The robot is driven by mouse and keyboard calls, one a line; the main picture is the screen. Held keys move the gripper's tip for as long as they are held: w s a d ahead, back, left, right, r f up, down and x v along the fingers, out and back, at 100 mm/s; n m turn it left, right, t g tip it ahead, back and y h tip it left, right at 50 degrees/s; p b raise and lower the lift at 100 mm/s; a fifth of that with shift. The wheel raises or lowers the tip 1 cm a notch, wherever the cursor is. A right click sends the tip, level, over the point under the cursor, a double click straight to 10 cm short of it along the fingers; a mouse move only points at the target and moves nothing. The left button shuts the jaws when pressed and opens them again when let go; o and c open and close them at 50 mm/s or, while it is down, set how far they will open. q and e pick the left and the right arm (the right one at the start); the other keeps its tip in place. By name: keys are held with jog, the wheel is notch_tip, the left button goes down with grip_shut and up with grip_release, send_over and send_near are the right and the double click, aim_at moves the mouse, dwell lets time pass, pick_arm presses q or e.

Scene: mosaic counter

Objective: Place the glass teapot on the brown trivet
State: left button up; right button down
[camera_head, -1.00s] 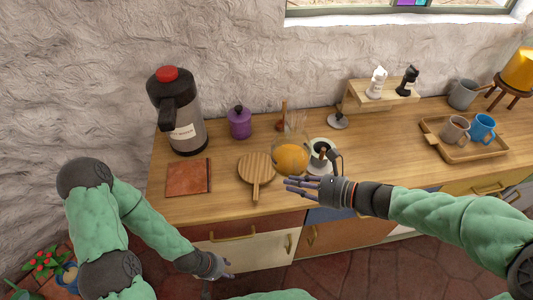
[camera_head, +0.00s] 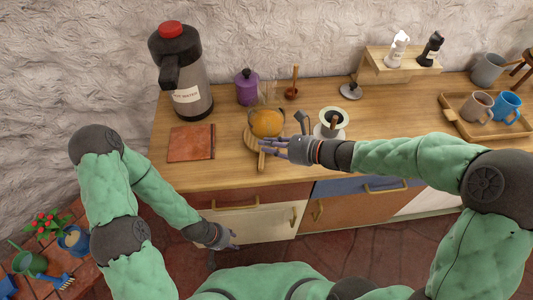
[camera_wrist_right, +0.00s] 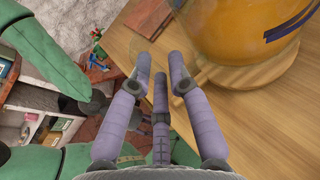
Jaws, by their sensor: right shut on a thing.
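The glass teapot (camera_head: 267,122), filled with orange liquid, overlaps the round wooden board in the head view. Its orange body also shows large in the wrist view (camera_wrist_right: 235,25). My right gripper (camera_head: 268,145) is shut on the teapot, with clear glass visible near its purple fingertips (camera_wrist_right: 160,68). I cannot tell how far the teapot is above the surface. The brown trivet (camera_head: 192,143), a flat square, lies bare on the counter, left of the teapot. My left gripper (camera_head: 232,240) hangs in front of the cabinets, away from the objects; its finger state is unclear.
The round wooden board (camera_head: 252,141) lies between trivet and gripper. A large flask (camera_head: 186,85) and purple canister (camera_head: 247,88) stand behind. A white-rimmed dark-filled vessel (camera_head: 333,120) stands right of the teapot. A tray (camera_head: 456,126) with mugs is far right.

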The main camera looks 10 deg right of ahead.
jog(key=f+b, duration=0.1)
jog(key=f, duration=0.2)
jog(key=w+f+b, duration=0.1)
jog(key=shift+w+a+f+b, duration=0.1)
jog(key=shift+a+f+b, duration=0.15)
jog(key=shift+a+b, duration=0.15)
jog(key=shift+r, duration=0.1)
jog(key=c, duration=1.6)
grip_release()
jog(key=shift+f, duration=0.3)
jog(key=o, duration=0.4)
jog(key=shift+o, duration=0.2)
